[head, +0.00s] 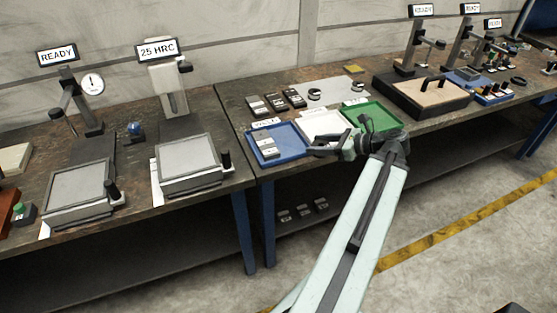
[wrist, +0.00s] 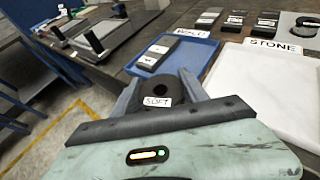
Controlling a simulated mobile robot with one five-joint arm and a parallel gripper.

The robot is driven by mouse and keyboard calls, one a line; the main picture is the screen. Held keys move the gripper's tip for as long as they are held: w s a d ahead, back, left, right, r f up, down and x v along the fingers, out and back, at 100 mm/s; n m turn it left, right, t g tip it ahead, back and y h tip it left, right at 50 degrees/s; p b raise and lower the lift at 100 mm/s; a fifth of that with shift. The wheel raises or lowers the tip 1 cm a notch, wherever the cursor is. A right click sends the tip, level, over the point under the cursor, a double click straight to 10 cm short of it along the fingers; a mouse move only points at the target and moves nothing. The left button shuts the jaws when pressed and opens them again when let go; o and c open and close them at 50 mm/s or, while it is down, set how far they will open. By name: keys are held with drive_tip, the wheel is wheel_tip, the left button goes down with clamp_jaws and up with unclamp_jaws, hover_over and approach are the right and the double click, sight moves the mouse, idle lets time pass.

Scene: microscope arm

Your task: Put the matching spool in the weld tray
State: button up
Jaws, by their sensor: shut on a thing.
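My gripper (head: 324,145) is shut on a dark round spool with a white label reading "SOFT" (wrist: 157,101). In the wrist view my gripper's fingers (wrist: 160,88) stand on both sides of the spool. In the head view the gripper is over the white tray, just right of the blue tray. The blue weld tray (head: 290,139) has a label reading "WELD" (wrist: 190,33) at its back edge. It also shows in the wrist view (wrist: 194,60), beyond the spool. A grey block (head: 266,146) lies in its left part. The held spool is apart from the tray.
A white tray (head: 321,122) labelled "STONE" (wrist: 271,46) and a green tray (head: 385,112) stand right of the blue one. Several dark blocks (head: 275,102) and two spools (head: 314,94) lie behind the trays. Hardness testers (head: 187,163) stand on the left bench.

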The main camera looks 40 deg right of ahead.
drive_tip(key=b, duration=0.1)
hover_over(287, 141)
drive_tip(key=shift+s+f, duration=0.25)
drive_tip(key=shift+f, duration=0.2)
drive_tip(key=shift+s+f, duration=0.2)
drive_tip(key=shift+f, duration=0.25)
drive_tip(key=f+b, duration=0.2)
drive_tip(key=w+f+b, duration=0.1)
drive_tip(key=f+b, duration=0.1)
drive_tip(key=shift+d, duration=0.1)
drive_tip(key=o, duration=1.2)
drive_tip(key=shift+r, duration=0.1)
